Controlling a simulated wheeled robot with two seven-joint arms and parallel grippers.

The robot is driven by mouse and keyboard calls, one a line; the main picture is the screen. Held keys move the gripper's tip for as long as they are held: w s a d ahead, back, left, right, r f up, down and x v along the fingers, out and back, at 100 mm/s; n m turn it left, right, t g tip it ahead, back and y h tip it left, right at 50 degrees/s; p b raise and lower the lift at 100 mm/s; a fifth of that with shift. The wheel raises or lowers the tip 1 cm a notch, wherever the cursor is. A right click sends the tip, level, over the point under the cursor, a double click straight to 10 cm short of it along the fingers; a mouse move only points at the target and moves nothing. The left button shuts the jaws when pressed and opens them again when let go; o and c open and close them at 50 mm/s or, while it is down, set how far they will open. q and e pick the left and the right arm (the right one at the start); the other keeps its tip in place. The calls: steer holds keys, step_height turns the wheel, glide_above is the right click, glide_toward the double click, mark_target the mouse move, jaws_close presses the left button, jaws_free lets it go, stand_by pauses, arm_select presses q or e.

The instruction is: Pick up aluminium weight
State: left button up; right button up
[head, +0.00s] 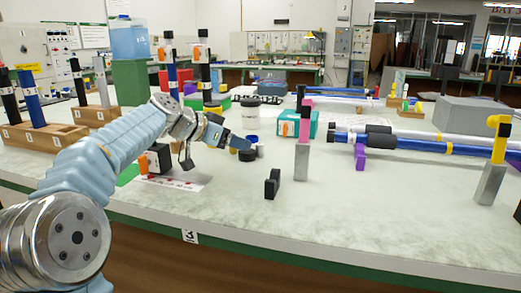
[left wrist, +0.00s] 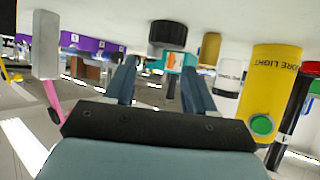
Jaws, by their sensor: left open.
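A small grey cylinder (head: 260,151), which looks like the aluminium weight, stands on the table just right of my left gripper (head: 238,143) in the head view. A short black cylinder (head: 247,156) stands beside it, close to the fingertips. In the left wrist view, which shows the scene upside down, my left gripper (left wrist: 160,80) is open with nothing between its fingers. The black cylinder (left wrist: 168,34) and a brass-coloured cylinder (left wrist: 210,48) show beyond the fingers there. I cannot pick out the grey cylinder for certain in that view. My right gripper is not in view.
A black block (head: 272,184) stands nearer the front. A grey block with a pink rod (head: 302,150) stands right of the weights. Long blue tubes (head: 410,143) lie at the right.

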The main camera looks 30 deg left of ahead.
mark_target(257, 144)
arm_select(q)
steer(key=x, duration=0.4)
steer(key=r+p+x, duration=0.1)
steer(key=x, duration=0.2)
steer(key=shift+w+d, duration=0.1)
steer(key=shift+d, duration=0.3)
steer(key=shift+c, duration=0.5)
jaws_close()
